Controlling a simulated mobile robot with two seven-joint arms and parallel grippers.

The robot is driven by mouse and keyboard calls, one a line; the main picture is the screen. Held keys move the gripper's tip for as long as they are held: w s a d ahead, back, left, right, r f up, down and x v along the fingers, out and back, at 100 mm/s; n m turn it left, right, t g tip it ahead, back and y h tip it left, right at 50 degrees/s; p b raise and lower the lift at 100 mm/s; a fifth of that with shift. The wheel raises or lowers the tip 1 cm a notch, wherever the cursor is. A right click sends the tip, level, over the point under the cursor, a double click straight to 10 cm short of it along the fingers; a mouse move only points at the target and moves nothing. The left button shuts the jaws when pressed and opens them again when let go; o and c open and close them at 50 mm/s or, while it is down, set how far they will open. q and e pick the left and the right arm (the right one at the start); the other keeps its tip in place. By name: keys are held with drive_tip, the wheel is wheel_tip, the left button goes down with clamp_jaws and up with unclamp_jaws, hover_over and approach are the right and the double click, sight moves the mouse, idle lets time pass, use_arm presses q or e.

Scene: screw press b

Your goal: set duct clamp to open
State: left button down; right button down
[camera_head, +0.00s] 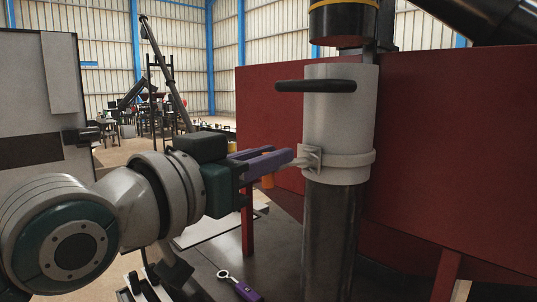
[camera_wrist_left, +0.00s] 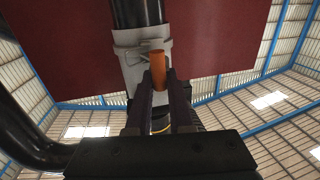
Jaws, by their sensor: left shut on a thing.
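The duct clamp (camera_head: 352,160) is a pale grey band around the lower end of the light grey duct sleeve (camera_head: 338,110). A bracket and a short lever stick out of its left side. An orange grip (camera_head: 267,182) shows just below my fingers, and it also shows between the fingers in the left wrist view (camera_wrist_left: 159,66). My left gripper (camera_head: 288,157) has purple fingers and comes in from the left at clamp height. It is shut on the clamp lever. The fingers hide part of the lever. My right gripper is not in view.
A black bar handle (camera_head: 315,86) juts from the sleeve above the clamp. A dark pipe (camera_head: 330,235) runs down below it. Red panels (camera_head: 440,160) stand behind and to the right. A ring-ended tool with a purple handle (camera_head: 246,290) lies low in front.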

use_arm(q)
drive_tip(key=shift+d, duration=0.1)
drive_tip(key=c, duration=0.8)
unclamp_jaws()
drive_tip(key=shift+s+a+f, duration=0.1)
drive_tip(key=shift+s+a, duration=0.1)
drive_tip(key=shift+s, duration=0.05)
drive_tip(key=b+v, duration=0.4)
drive_tip(key=v, duration=0.5)
drive_tip(key=shift+s, duration=0.15)
